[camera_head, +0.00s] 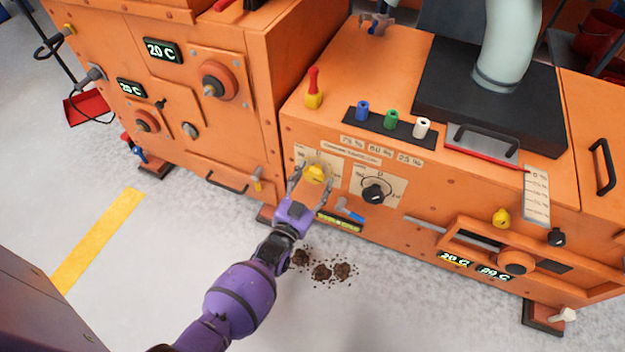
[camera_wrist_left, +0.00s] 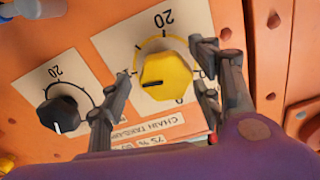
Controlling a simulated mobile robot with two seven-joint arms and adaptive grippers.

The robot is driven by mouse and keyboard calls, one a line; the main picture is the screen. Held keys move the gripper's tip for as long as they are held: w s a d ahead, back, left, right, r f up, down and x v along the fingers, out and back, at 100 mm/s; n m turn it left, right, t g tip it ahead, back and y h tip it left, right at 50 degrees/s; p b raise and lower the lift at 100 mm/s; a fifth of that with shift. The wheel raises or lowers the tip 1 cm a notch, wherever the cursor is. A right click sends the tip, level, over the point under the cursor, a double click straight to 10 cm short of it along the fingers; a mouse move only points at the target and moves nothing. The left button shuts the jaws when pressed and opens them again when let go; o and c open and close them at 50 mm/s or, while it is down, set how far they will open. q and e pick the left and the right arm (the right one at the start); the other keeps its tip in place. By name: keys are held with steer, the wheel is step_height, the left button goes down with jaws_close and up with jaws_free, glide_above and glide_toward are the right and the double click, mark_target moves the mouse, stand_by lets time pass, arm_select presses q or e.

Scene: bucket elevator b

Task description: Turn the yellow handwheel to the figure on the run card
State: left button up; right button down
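The yellow handwheel (camera_head: 316,173) sits on a pale dial plate on the front of the orange machine. In the left wrist view the yellow handwheel (camera_wrist_left: 168,80) has a dark pointer mark toward the picture's left, with 20 at the top of its scale and 0 at lower right. My left gripper (camera_head: 311,176) is at the handwheel. In the left wrist view its fingers (camera_wrist_left: 163,87) are spread on either side of the wheel, with gaps showing. Paper labels (camera_head: 381,150) above the dials carry percent figures; I cannot tell which is the run card. My right gripper is not in view.
A black knob (camera_head: 374,193) on a similar dial is close beside the handwheel. A blue-handled lever (camera_head: 349,210) and a level strip (camera_head: 339,222) lie just below. Colored pegs (camera_head: 391,119) and a red-yellow handle (camera_head: 314,88) stand on top. Dirt clumps (camera_head: 322,271) lie on the floor.

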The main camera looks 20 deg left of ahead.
arm_select(q)
steer(key=shift+a, duration=0.1)
steer(key=shift+s, duration=0.5)
steer(key=s, duration=1.1)
steer(key=shift+a, duration=0.15)
